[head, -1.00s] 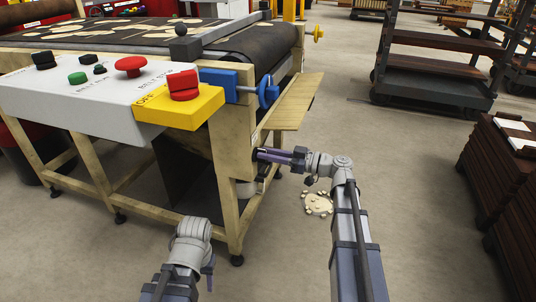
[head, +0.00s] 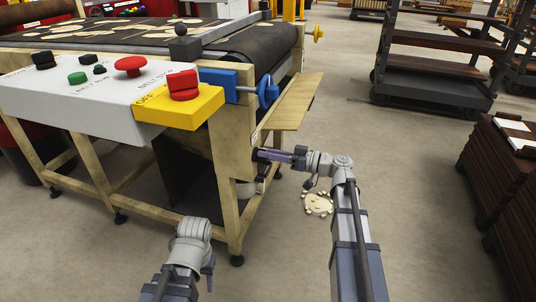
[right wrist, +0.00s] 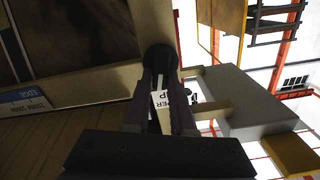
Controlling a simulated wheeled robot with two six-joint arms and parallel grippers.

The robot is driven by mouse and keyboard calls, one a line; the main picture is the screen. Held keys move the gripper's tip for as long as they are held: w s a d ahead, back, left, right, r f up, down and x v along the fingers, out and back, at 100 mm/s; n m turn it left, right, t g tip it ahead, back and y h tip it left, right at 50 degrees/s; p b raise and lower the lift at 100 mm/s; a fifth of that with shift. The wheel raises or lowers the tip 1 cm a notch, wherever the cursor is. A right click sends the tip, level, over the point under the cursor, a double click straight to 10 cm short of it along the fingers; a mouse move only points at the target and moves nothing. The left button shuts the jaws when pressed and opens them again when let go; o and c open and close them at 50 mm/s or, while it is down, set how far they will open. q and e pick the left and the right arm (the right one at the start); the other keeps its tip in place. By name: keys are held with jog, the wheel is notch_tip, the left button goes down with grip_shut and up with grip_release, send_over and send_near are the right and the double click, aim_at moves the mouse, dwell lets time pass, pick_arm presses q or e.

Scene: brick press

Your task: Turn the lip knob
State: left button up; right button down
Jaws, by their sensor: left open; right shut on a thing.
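The lip knob is a dark round knob on the side of the machine's wooden frame, below the conveyor's end roller. It shows in the right wrist view (right wrist: 160,58), between the tips of my right gripper (right wrist: 161,75). A white label (right wrist: 172,98) with partly hidden upside-down lettering lies behind the fingers. In the head view my right gripper (head: 268,155) points left at the frame post and is shut on the knob, which is mostly hidden there. My left gripper (head: 209,274) is low in the head view, open, away from the machine, and mostly hidden by its wrist.
The grey control panel (head: 75,103) with buttons and a yellow off box (head: 207,102) stands above and left of my right gripper. A blue handwheel (head: 268,92) and a tilted wooden board (head: 296,103) are close above. Pale pieces (head: 318,204) lie on the floor.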

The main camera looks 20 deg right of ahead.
jog(key=shift+w+d+f+m+b, duration=0.1)
jog(key=shift+f+m+b, duration=0.1)
jog(key=shift+m, duration=2.2)
jog(key=shift+w+d+f+m+b, duration=0.1)
jog(key=shift+w+f+m+b, duration=0.05)
jog(key=shift+m, duration=2.25)
jog(key=shift+w+d+f+m+b, duration=0.1)
jog(key=shift+f+m+b, duration=0.1)
jog(key=shift+m, duration=2.2)
jog(key=c, duration=0.8)
grip_release()
jog(key=shift+o, duration=0.2)
jog(key=v, duration=0.7)
jog(key=shift+s+d, duration=0.25)
jog(key=shift+d, duration=0.05)
